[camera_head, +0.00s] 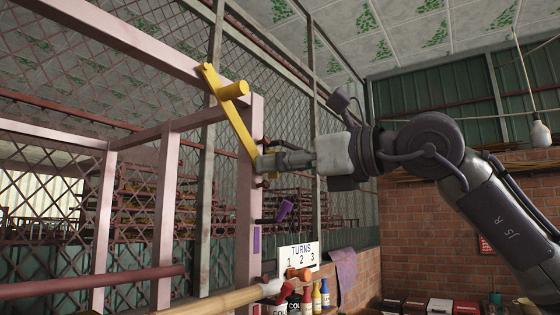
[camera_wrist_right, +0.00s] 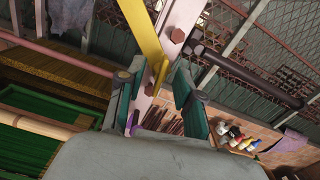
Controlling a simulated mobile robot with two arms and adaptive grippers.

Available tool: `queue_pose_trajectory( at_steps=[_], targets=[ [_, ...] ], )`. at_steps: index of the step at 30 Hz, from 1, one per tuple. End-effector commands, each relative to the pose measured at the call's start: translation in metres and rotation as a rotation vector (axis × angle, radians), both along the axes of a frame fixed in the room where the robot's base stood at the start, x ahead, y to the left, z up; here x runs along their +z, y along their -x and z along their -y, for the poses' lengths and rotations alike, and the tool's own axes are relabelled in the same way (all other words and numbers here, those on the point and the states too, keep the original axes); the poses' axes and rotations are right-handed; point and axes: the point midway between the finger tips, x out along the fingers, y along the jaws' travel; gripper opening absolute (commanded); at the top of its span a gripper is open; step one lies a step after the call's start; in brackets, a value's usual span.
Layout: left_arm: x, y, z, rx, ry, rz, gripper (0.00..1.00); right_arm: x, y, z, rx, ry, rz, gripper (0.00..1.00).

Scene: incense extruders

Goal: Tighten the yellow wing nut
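A yellow crank arm (camera_head: 238,120) with a stubby cylinder grip stands slanted on the pink frame post. It also shows in the right wrist view (camera_wrist_right: 142,30). At its lower end is a small yellow piece (camera_wrist_right: 160,72), apparently the wing nut, partly hidden by my gripper in the head view. My right gripper (camera_head: 262,163) is at that lower end, pointing left. In the wrist view its teal fingers (camera_wrist_right: 155,80) are spread, with the yellow piece between them. Contact with the fingers is hard to tell. My left gripper is not clearly seen.
The pink post (camera_head: 245,205) stands beside my right gripper. A TURNS 1 2 3 sign (camera_head: 299,256) and an orange-handled valve (camera_head: 299,274) are below. Colored bottles (camera_head: 320,295) stand lower right. A dark rod (camera_wrist_right: 240,75) juts out beside the gripper.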

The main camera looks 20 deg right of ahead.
Motion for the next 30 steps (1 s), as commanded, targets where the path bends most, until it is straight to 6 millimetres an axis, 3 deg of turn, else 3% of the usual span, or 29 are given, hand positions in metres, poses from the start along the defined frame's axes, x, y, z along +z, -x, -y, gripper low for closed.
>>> queue_pose_trajectory(
  at_steps=[1,7,20,30],
  targets=[
    [0.000,0.001,0.000,0.000,0.000,-0.002,0.40,0.000,0.000,0.000,0.000,0.000,0.000,0.34],
    [0.000,0.003,-0.001,0.000,-0.001,-0.005,0.40,0.000,0.000,0.000,0.000,0.000,0.000,0.00],
    [-0.005,0.004,0.000,0.000,-0.001,-0.006,0.40,-0.001,0.000,0.001,-0.001,-0.025,-0.020,0.00],
    [-0.029,0.003,0.000,-0.001,0.000,-0.005,0.40,-0.003,0.000,0.000,0.000,-0.194,-0.149,0.00]
  ],
)
